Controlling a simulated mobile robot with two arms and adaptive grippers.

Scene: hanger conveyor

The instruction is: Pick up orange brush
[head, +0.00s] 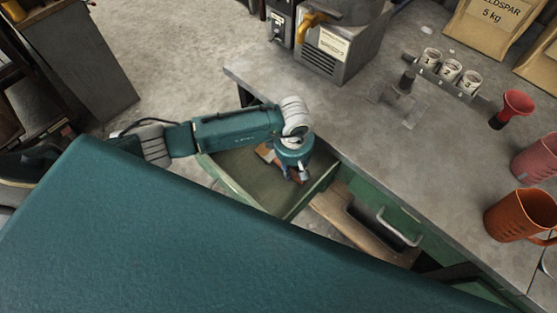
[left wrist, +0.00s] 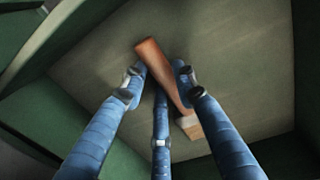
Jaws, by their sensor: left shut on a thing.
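The orange-brown brush (left wrist: 160,68) lies in the open green drawer, its long handle pointing away in the left wrist view and a paler block at its near end. In the head view part of the brush (head: 265,152) shows beside my left gripper (head: 298,178), which reaches down into the drawer. In the left wrist view the blue fingers of my left gripper (left wrist: 158,78) stand on both sides of the handle and are shut on it. The drawer floor is close beneath the brush; I cannot tell whether they touch. My right gripper is not in view.
The green drawer (head: 232,183) has raised walls around the gripper. The grey worktop (head: 350,115) overhangs it at the right. On the worktop stand a grey machine (head: 335,55), a rack of small cups (head: 450,72), a red funnel (head: 513,108) and an orange jug (head: 515,217).

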